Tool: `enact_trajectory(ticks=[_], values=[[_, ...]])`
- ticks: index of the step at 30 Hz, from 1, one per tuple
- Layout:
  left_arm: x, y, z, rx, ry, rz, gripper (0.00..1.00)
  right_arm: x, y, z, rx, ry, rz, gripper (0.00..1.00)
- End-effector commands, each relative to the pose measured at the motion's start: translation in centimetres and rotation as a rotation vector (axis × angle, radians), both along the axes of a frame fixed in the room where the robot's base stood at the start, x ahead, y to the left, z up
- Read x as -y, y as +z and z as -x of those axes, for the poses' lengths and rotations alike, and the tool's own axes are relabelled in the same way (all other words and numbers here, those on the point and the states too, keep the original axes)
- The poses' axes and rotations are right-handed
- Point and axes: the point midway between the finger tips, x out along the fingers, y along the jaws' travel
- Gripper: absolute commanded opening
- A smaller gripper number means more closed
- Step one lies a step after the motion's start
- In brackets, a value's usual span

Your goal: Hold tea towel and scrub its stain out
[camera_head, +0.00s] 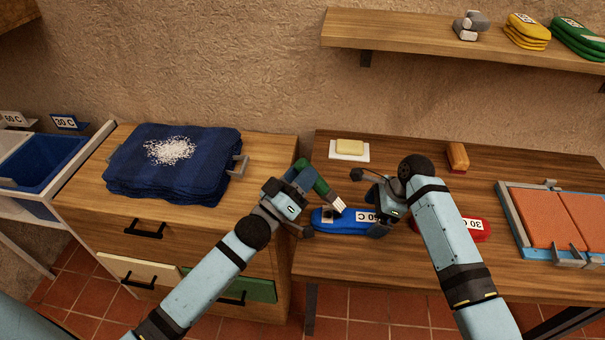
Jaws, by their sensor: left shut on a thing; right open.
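A folded blue tea towel (345,227) with a "60 C" label lies on the wooden table. A small dark patch shows near its left end, partly hidden. A folded red towel (474,228) labelled "30 C" lies right, partly behind my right arm.
A yellow soap bar (350,146) on a white dish and a brown block (457,156) stand behind. Orange pads (553,219) lie in a frame at right. A dark blue cloth pile (190,180) with white grains sits on the left drawer cabinet (108,211). A shelf (420,38) hangs above.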

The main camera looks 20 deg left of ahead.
Motion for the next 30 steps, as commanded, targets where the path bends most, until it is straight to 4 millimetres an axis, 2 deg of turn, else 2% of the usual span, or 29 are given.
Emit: enact_trajectory(ticks=[16,30], values=[[0.0,0.0,0.0,0.0,0.0,0.0,0.09,-0.1,-0.1,0.0,0.0,0.0,0.0,1.0],[0.0,0.0,0.0,0.0,0.0,0.0,0.09,-0.7,-1.7,0.2,0.0,0.0,0.0,1.0]])
